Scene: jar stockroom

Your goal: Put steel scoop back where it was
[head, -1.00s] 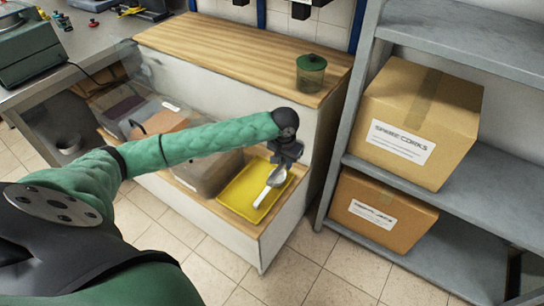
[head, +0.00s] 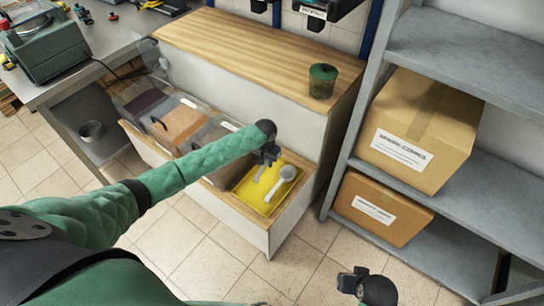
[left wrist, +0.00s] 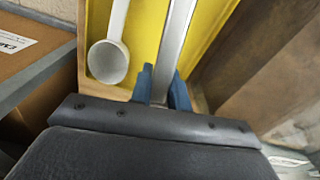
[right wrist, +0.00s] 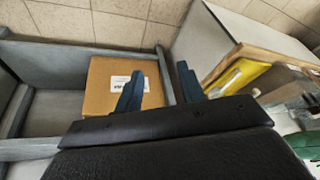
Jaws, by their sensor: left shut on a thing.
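My left gripper (head: 266,158) is low over the yellow tray (head: 247,203) in the open drawer. In the left wrist view its blue fingers (left wrist: 161,88) are shut on a flat grey metal handle, the steel scoop (left wrist: 178,40); its far end is out of that view. A white scoop (head: 286,173) lies in the tray beside it, also seen in the left wrist view (left wrist: 108,62). I cannot tell whether the steel scoop touches the tray. My right gripper (right wrist: 158,82) is open and empty, away from the drawer; it shows at the bottom of the head view (head: 350,280).
The drawer also holds several lidded bins, one orange-brown (head: 180,122). A green-lidded jar (head: 322,82) stands on the wooden counter (head: 240,45). Grey shelving with cardboard boxes (head: 378,208) stands at right. Tiled floor in front is free.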

